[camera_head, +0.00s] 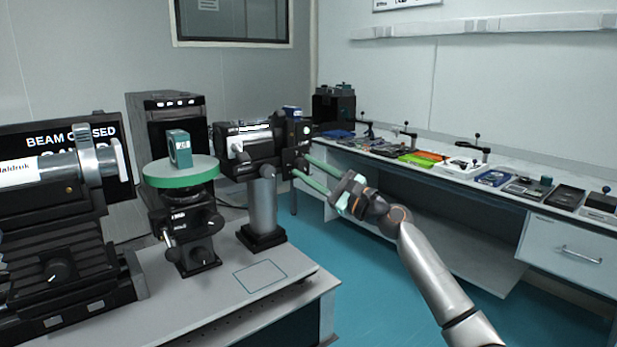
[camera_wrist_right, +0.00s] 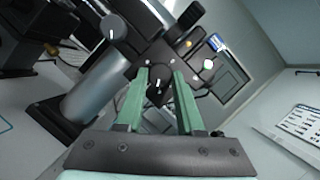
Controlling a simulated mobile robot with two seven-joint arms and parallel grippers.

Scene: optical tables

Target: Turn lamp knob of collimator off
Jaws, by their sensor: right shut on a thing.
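The collimator (camera_head: 250,138) is the dark barrel-shaped instrument on a grey post (camera_head: 262,205) near the right end of the near table. My right gripper (camera_head: 300,166) reaches its right end from the right, with both long green fingers at the housing. In the right wrist view a small black knob with a white mark (camera_wrist_right: 158,92) sits between the fingertips, and the gripper is shut on it. A second black knob (camera_wrist_right: 114,27) and a bright pale-green light (camera_wrist_right: 208,64) are on the same instrument. My left gripper is not in view.
A green round stage (camera_head: 180,172) with a small teal block (camera_head: 180,148) stands left of the collimator. Another instrument (camera_head: 60,170) and a screen reading "BEAM CLOSED" (camera_head: 60,138) are farther left. A bench (camera_head: 515,205) with several small items runs along the right wall.

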